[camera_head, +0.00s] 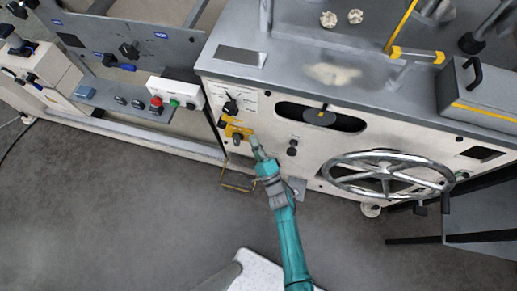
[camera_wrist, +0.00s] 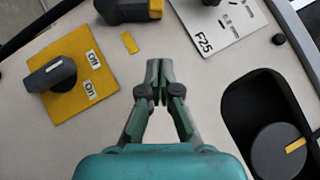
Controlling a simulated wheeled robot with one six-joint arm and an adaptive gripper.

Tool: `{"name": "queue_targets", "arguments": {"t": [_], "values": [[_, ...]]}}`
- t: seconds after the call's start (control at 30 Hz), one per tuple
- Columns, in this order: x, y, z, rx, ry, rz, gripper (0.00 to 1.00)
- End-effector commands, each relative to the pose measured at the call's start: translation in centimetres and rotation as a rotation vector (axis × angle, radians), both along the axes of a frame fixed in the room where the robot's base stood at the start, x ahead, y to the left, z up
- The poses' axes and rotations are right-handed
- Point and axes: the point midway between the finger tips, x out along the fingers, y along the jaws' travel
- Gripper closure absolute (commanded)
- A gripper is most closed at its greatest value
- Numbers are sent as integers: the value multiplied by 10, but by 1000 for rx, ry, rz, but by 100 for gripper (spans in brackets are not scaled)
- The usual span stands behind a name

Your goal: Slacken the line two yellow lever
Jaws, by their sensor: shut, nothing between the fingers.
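My gripper (camera_wrist: 159,75) is shut and empty, its fingertips close together over the pale machine panel. In the wrist view a yellow plate (camera_wrist: 98,88) with a dark rotary knob (camera_wrist: 50,75) and On and Off labels lies to its left. A dark part with a yellow end (camera_wrist: 155,8) is cut off at the top edge. In the head view my gripper (camera_head: 254,141) is at the front panel, just right of the yellow fittings (camera_head: 238,129). A yellow lever (camera_head: 402,24) also stands on the machine top. I cannot tell which is line two's.
A slot with a dark, yellow-marked knob (camera_wrist: 280,150) lies right of my gripper. A chrome handwheel (camera_head: 388,155) juts out farther right. A white box with coloured buttons (camera_head: 175,94) is at the left. Grey floor (camera_head: 130,210) in front is clear.

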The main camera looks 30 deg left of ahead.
Motion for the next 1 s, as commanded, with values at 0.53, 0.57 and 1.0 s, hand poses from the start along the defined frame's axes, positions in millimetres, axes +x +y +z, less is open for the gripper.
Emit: {"name": "queue_targets", "arguments": {"t": [0.53,0.57,1.0], "values": [[11,61,28,-2,1,-1,100],[11,61,29,-2,1,-1,100],[10,66,33,-1,-1,0,100]]}}
